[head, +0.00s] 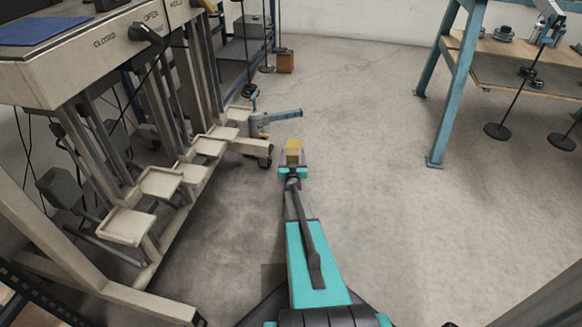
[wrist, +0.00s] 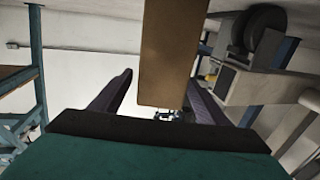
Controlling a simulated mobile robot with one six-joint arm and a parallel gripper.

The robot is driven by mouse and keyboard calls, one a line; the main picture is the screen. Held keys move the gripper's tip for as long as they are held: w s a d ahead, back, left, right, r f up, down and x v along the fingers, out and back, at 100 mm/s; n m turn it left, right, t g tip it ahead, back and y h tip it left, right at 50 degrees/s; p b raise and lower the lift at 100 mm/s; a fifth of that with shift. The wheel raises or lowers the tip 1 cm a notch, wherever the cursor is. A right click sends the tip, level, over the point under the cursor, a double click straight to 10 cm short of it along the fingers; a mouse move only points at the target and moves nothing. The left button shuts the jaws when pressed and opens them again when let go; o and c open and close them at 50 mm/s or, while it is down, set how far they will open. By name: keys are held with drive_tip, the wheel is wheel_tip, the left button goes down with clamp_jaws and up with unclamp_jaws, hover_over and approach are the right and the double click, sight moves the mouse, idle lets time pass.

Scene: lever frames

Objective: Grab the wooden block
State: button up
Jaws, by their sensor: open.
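The wooden block (head: 294,147) is a small tan block just beyond the end of my arm in the head view. In the wrist view the block (wrist: 168,45) is a long brown shape that enters from the top edge and reaches down between the fingers. My gripper (head: 293,165) is open, with one dark finger on each side of the block in the wrist view (wrist: 160,80). A gap shows on the left side; on the right the finger is close to the block, and contact cannot be told. The block's far end is out of the wrist view.
A beige lever frame (head: 125,225) with pedals stands on the left. A blue-framed workbench (head: 455,80) stands at the right. A brown box (head: 285,62) sits on the floor at the back. The grey floor (head: 400,220) to the right of my arm is clear.

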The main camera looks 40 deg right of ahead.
idle(0.5)
clamp_jaws()
